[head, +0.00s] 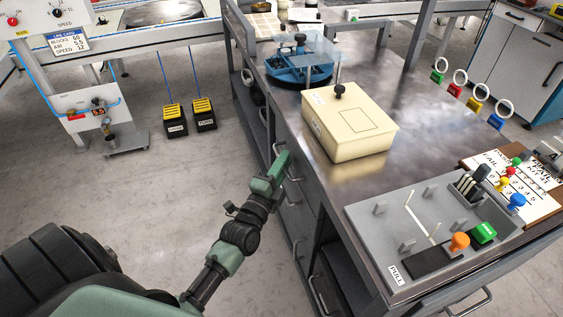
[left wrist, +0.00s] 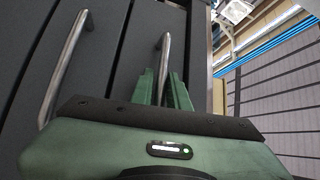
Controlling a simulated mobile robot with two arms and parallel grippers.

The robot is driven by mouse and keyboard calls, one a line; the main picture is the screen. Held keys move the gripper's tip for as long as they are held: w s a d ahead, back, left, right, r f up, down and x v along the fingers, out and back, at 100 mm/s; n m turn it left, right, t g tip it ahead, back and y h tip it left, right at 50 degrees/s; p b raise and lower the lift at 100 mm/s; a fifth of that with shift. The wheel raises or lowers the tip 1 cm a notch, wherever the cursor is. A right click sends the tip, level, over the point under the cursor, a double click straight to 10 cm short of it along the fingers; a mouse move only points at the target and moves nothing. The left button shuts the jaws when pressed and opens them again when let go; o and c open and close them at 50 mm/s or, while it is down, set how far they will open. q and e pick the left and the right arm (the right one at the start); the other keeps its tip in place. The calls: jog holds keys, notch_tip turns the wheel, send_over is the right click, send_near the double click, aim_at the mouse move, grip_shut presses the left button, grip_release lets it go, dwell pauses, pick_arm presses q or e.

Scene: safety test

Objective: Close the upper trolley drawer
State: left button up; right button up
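The grey metal trolley (head: 400,109) stands right of centre in the head view, with dark drawer fronts (head: 297,207) on its left side. My left gripper (head: 283,163) is at the upper part of this drawer side. In the left wrist view its two green fingers (left wrist: 163,88) are close together, with a metal bar handle (left wrist: 165,48) between them; they appear shut on it. This looks like the upper drawer's handle. A second bar handle (left wrist: 66,65) is on the neighbouring front to the left, apart from the gripper. How far the drawer stands out is hard to tell. My right gripper is not in view.
On the trolley top are a cream box (head: 350,128), a blue round fixture (head: 290,71) and a grey tray (head: 385,239) with coloured pieces. Two black-and-yellow blocks (head: 189,117) stand on the floor to the left. The floor beside the drawers is clear.

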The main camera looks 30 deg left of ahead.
pick_arm(q)
jog(key=shift+s+d, duration=0.1)
jog(key=s+f+p, duration=0.1)
jog(key=s, duration=0.6)
jog(key=shift+s+d, duration=0.25)
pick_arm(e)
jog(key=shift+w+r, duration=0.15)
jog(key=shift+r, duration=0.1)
